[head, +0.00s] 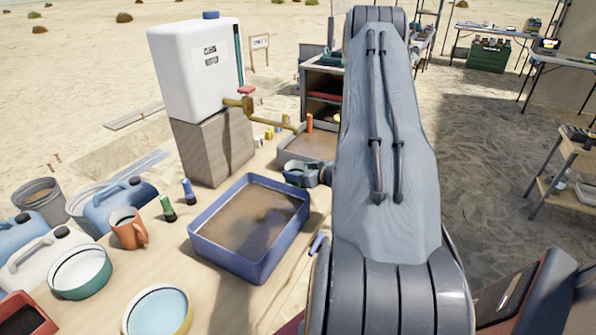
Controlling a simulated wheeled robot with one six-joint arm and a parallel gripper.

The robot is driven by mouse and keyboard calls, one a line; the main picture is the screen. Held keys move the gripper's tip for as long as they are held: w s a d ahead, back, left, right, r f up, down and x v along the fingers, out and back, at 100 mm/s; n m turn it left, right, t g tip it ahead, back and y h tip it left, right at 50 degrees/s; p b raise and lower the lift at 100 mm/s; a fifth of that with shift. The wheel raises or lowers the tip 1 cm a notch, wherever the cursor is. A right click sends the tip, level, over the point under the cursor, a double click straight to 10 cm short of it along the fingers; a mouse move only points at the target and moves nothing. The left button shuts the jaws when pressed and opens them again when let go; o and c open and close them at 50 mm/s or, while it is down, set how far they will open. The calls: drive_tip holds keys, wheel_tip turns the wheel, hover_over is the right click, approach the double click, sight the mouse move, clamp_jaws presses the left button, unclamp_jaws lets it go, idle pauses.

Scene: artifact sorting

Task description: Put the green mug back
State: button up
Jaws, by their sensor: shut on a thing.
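My gripper (319,175) shows only in part at the left edge of my large grey arm, just beyond the blue-rimmed tray. It is shut on a small cup-like thing, the green mug (295,171), with a pale rim and a greenish inside. The mug is at the near edge of the grey tray at the back of the table. Whether it touches that tray cannot be told. My arm hides much of the gripper and the area to its right.
A blue tray of brown water (197,238) fills the table's middle. An orange mug (127,231), two small bottles, blue jugs and round basins (76,291) crowd the left. A white water tank (195,70) with a brass tap stands behind, near a grey tray (290,153).

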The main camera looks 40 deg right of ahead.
drive_tip(key=o, duration=1.4)
drive_tip(key=shift+f, duration=0.1)
drive_tip(key=shift+c, duration=0.2)
drive_tip(key=shift+s+r, duration=0.1)
drive_tip(key=shift+r, duration=0.1)
drive_tip(key=b+v, duration=0.2)
drive_tip(key=v, duration=1)
drive_tip(key=w+a+r+g+h, duration=0.1)
drive_tip(key=w+a+r+g, duration=0.15)
drive_tip(key=a, duration=0.45)
drive_tip(key=w+a+r+g+h, duration=0.1)
drive_tip(key=w+a+r+g, duration=0.1)
drive_tip(key=a+g, duration=0.35)
drive_tip(key=s+a+r+g+y, duration=0.1)
drive_tip(key=s+a+r+g, duration=0.1)
drive_tip(key=s+a, duration=0.6)
drive_tip(key=s+a+r+g+y, duration=0.1)
drive_tip(key=s+a+r+g, duration=0.1)
drive_tip(key=s+a, duration=0.7)
drive_tip(key=a+r, duration=0.1)
drive_tip(key=a, duration=0.7)
drive_tip(key=shift+s+a+r+g, duration=0.2)
drive_tip(key=shift+a+r+g, duration=0.05)
drive_tip(key=shift+r+g, duration=0.1)
